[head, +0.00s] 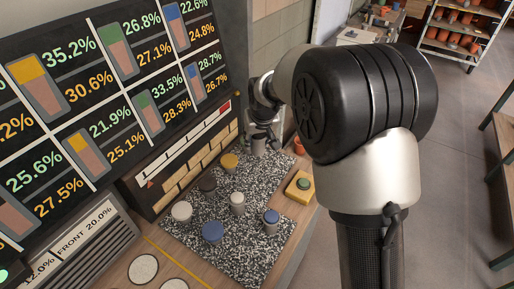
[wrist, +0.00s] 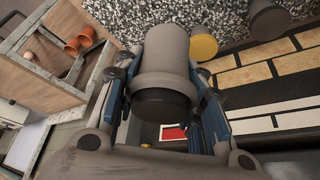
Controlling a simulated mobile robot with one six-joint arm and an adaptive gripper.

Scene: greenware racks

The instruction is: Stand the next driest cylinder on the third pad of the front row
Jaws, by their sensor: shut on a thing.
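My gripper (head: 264,134) is shut on a grey cylinder (head: 258,147) at the far end of the speckled mat (head: 262,254). In the wrist view the cylinder (wrist: 168,52) sits between both fingers, its dark end toward the camera. Whether it touches the mat is unclear. On the mat stand a yellow-topped cylinder (head: 229,161), a dark-topped one (head: 208,184), two pale-topped ones (head: 181,211) (head: 237,202) and two blue-topped ones (head: 212,231) (head: 271,220). Two bare round white pads (head: 143,268) (head: 172,284) show at the bottom; other pads are out of view.
A wall display (head: 110,90) shows coloured swatches with percentages; a smaller panel (head: 75,240) reads FRONT 20.0%. A yellow box with a green button (head: 301,186) stands right of the mat. Shelves of terracotta pots (head: 455,35) stand far back.

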